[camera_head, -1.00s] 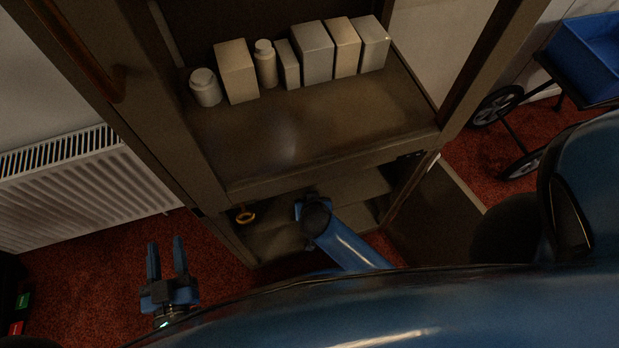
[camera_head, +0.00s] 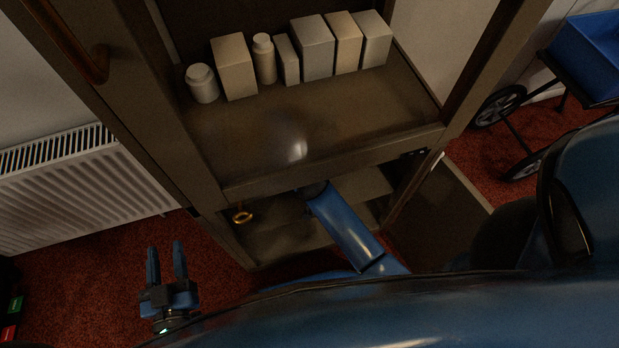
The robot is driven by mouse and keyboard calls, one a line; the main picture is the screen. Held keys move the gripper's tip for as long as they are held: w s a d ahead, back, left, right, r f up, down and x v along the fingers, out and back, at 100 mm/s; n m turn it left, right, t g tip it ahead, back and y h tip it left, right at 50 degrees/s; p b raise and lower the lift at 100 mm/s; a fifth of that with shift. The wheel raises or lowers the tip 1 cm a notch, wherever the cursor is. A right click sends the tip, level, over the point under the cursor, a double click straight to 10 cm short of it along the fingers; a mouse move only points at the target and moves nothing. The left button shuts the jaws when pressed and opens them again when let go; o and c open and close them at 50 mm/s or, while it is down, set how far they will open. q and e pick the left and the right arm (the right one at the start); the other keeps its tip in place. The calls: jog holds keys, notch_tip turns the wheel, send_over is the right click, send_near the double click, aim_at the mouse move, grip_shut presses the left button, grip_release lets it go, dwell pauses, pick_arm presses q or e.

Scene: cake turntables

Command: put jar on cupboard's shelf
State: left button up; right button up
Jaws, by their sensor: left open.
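The cupboard's shelf (camera_head: 330,126) is brown and carries a row of pale items along its back. A squat white jar (camera_head: 203,86) stands upright at the left end of that row. I cannot tell whether it is the jar of the task, and no other jar is clear. My left gripper (camera_head: 166,248) is open and empty, low at the left, apart from the cupboard and well away from the jar. My right arm reaches into the lower compartment (camera_head: 277,241), under the shelf's front edge. My right gripper is hidden there.
A white bottle (camera_head: 264,60) and several pale boxes (camera_head: 313,50) stand right of the jar. The front of the shelf is clear. A radiator (camera_head: 80,195) is left, a blue-tray cart (camera_head: 590,55) right.

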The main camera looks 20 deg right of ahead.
jog(key=shift+f, duration=0.1)
jog(key=o, duration=1.1)
jog(key=shift+r, duration=0.25)
jog(key=shift+s+a+r+p, duration=0.2)
jog(key=shift+s+r+p, duration=0.25)
jog(key=shift+s+p, duration=0.2)
jog(key=shift+s+a+p, duration=0.3)
jog(key=shift+s+a, duration=0.05)
jog(key=shift+s, duration=1.5)
jog(key=shift+s+a+p, duration=0.35)
jog(key=shift+s, duration=1.55)
jog(key=shift+s+a+p, duration=0.3)
jog(key=shift+s+a, duration=0.05)
jog(key=shift+s, duration=1.5)
